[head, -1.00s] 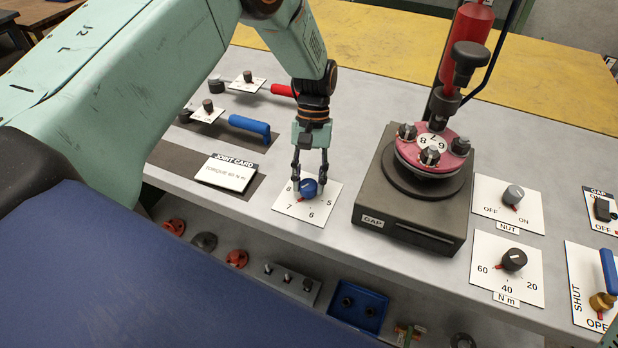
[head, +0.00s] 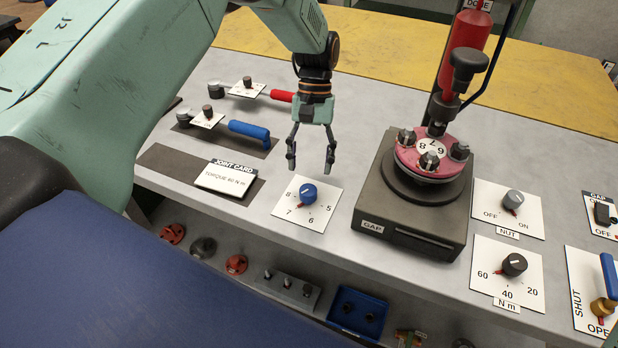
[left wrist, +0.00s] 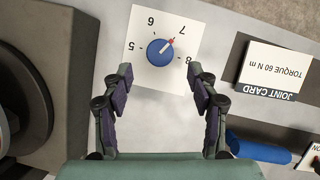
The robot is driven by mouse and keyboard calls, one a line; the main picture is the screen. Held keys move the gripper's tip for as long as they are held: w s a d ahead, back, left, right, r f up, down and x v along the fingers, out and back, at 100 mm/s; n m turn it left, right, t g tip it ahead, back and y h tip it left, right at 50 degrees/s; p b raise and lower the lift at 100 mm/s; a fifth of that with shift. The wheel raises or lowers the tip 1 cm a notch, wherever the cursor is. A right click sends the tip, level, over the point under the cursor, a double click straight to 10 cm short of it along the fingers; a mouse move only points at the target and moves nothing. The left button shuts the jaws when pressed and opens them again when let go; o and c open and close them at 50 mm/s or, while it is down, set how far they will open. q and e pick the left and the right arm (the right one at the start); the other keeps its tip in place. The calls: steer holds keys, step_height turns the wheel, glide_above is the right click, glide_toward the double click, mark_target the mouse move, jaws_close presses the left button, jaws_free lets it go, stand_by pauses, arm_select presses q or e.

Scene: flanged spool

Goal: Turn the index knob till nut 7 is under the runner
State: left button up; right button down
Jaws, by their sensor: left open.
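The blue index knob (head: 308,194) sits on a white plate (head: 296,222) marked 5 to 8. Its red pointer is toward the 7, which also shows at the knob in the left wrist view (left wrist: 160,52). My left gripper (head: 311,167) is open and empty above and behind the knob, apart from it. The pink flanged spool (head: 408,160) carries dark nuts and a white disc (head: 432,148) with numbers 6, 7 and 8. A dark knobbed head (head: 469,65) stands over its back by a red cylinder (head: 467,35); which nut is under it I cannot tell.
Right of the knob stands the dark GAP base (head: 410,231). NUT (head: 512,198) and N m (head: 514,264) dials lie further right. The joint card (head: 227,177) and a blue-handled tool (head: 250,129) lie left. A blue tray (head: 358,312) sits below the bench edge.

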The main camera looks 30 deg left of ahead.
arm_select(q)
steer(key=v, duration=0.5)
steer(key=shift+w+r, duration=0.1)
steer(key=shift+r, duration=0.3)
